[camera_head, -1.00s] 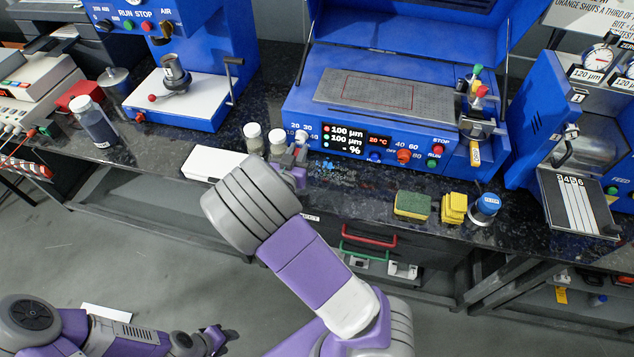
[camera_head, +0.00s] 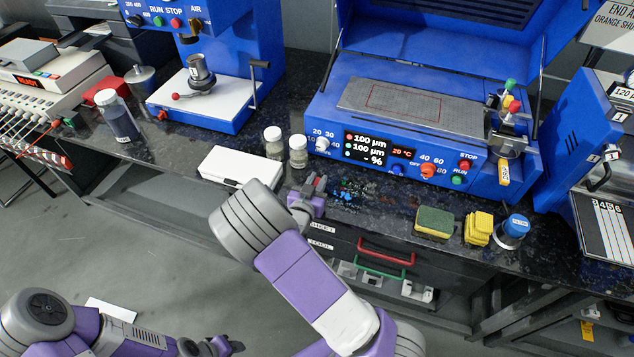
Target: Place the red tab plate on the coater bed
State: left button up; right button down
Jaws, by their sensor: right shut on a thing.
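The coater bed (camera_head: 440,103) is a flat grey plate with a thin red rectangle outline, on top of the blue coater at the centre right. No plate lies on its bare surface. My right gripper (camera_head: 313,190) is low over the front part of the counter, left of and in front of the coater. It is shut, with a small red piece (camera_head: 321,184) at its fingertips, which looks like the red tab plate; most of it is hidden or too small to make out. My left gripper (camera_head: 226,345) is low at the bottom, away from the counter; its jaw opening is unclear.
Several small dark, blue and green pieces (camera_head: 357,190) lie right of my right gripper. A white box (camera_head: 238,166) and two vials (camera_head: 298,152) stand left of it. Sponges (camera_head: 435,222) and a blue-capped jar (camera_head: 514,232) stand at the right. The coater's lid (camera_head: 425,35) is raised.

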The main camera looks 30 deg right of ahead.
jog(key=c, duration=1)
grip_release()
jog(key=shift+f, duration=0.1)
jog(key=shift+o, duration=0.2)
jog(key=shift+f, duration=0.15)
jog(key=v, duration=0.2)
jog(key=p+v, duration=0.1)
jog(key=v, duration=0.1)
jog(key=p+v, duration=0.1)
jog(key=v, duration=0.2)
jog(key=shift+a+r, duration=0.1)
jog(key=shift+r, duration=0.25)
jog(key=shift+g+y, duration=0.5)
jog(key=shift+g, duration=0.1)
jog(key=p+x, duration=0.2)
jog(key=x, duration=0.2)
jog(key=shift+w, duration=0.1)
jog(key=shift+w+d, duration=0.25)
jog(key=shift+d, duration=0.15)
